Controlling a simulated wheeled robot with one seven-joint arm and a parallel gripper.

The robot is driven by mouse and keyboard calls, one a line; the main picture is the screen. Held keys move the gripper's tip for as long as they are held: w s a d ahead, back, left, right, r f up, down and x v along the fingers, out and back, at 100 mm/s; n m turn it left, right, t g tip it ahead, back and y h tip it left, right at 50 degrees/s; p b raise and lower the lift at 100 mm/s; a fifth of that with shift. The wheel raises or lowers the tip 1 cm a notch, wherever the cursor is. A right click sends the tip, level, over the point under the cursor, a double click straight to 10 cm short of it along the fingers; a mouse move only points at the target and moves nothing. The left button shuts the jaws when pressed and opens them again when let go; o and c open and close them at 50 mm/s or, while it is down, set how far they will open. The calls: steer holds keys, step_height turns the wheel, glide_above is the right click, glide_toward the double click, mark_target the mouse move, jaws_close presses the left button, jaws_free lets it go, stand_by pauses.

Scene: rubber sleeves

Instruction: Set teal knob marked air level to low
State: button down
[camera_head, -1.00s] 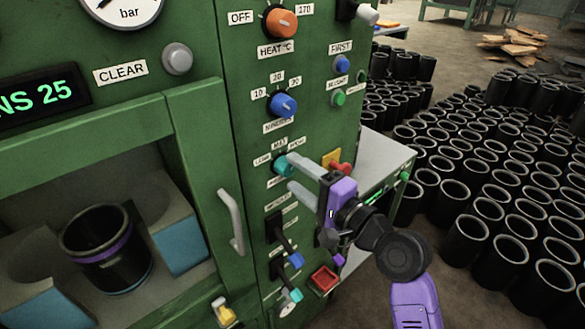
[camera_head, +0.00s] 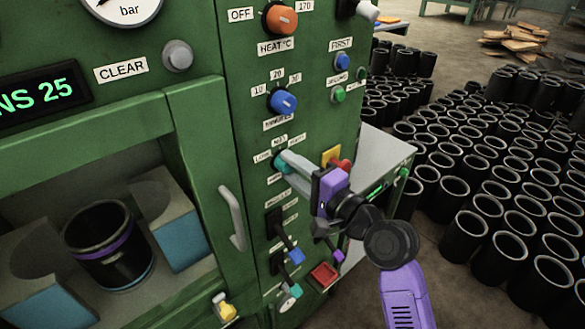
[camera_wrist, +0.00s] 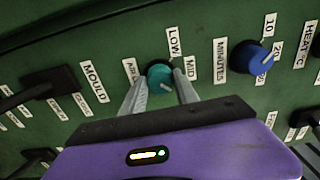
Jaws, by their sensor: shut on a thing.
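The teal knob (camera_head: 281,161) is on the green panel, below the blue minutes knob. In the wrist view the teal knob (camera_wrist: 160,77) sits between my two finger tips, with the LOW label (camera_wrist: 174,42) above it and the MID label (camera_wrist: 190,68) to its right. A label beginning "AIR" (camera_wrist: 131,72) is to its left. My gripper (camera_head: 287,163) is shut on the teal knob, one finger on each side; the wrist view also shows the gripper (camera_wrist: 162,88). Which label the knob points to is unclear.
The blue minutes knob (camera_wrist: 250,57) is close to the right in the wrist view.

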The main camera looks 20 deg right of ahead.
steer(key=shift+f+n, duration=0.1)
steer(key=shift+n, duration=0.2)
steer(key=n+b, duration=0.3)
steer(key=shift+f+n, duration=0.1)
steer(key=shift+n, duration=0.3)
steer(key=n+b, duration=0.3)
steer(key=n, duration=0.1)
steer(key=shift+n, duration=0.3)
steer(key=n+b, duration=0.4)
steer(key=n, duration=0.1)
steer(key=shift+n+b, duration=1)
steer(key=shift+n, duration=0.9)
steer(key=c, duration=0.9)
jaws_free()
